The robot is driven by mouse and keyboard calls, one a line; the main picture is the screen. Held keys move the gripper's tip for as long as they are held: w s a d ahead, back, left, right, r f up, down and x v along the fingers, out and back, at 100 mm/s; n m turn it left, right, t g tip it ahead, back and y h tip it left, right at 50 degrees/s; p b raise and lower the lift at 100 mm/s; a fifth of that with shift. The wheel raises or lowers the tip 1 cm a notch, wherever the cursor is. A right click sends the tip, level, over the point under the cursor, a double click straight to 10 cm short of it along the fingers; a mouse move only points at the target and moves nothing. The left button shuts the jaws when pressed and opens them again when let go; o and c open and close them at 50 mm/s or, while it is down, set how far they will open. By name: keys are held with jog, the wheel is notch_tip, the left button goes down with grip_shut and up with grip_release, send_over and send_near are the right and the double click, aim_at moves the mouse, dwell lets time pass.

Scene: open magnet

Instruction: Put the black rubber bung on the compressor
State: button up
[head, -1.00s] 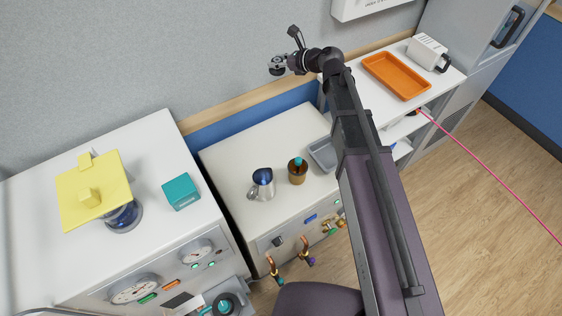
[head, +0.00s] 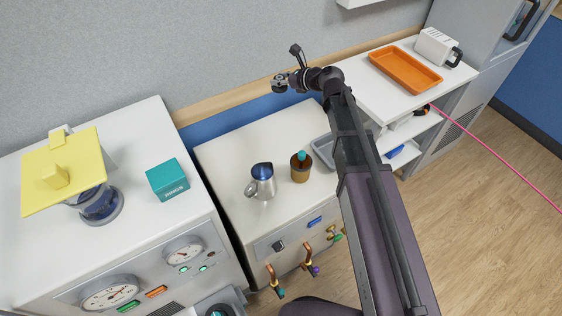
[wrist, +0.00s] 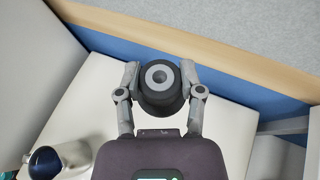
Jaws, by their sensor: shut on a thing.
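The black rubber bung (wrist: 160,101) is a dark round plug with a grey ring and hole in its end face. My gripper (wrist: 160,84) is shut on it, one finger on each side, in the wrist view. In the head view my gripper (head: 282,84) is held up at the back, in front of the wall; the bung is too small there to make out clearly. The likely compressor is the low white cabinet (head: 228,158) with copper pipes on its front. Its white top also shows below the bung in the wrist view (wrist: 85,110). The bung appears apart from it.
A silver jug (head: 262,184) and a brown pot (head: 301,170) stand on this cabinet, with a grey tray (head: 323,150) at its right. A gauge cabinet (head: 130,245) at left bears a teal box (head: 167,180). An orange tray (head: 405,69) lies at right.

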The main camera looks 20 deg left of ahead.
jog(key=b, duration=1.1)
send_over(280, 135)
notch_tip(280, 135, down, 12)
jog(key=shift+w+f, duration=0.1)
jog(key=shift+f, duration=0.05)
notch_tip(280, 135, down, 6)
jog(key=b, duration=0.6)
jog(key=shift+f+b, duration=0.1)
jog(key=shift+b, duration=0.2)
jog(key=shift+f+b, duration=1.85)
jog(key=shift+b, duration=0.05)
jog(key=shift+f, duration=0.2)
jog(key=o, duration=1.2)
jog(key=shift+r, duration=0.1)
jog(key=shift+c, duration=0.2)
jog(key=shift+r, duration=0.15)
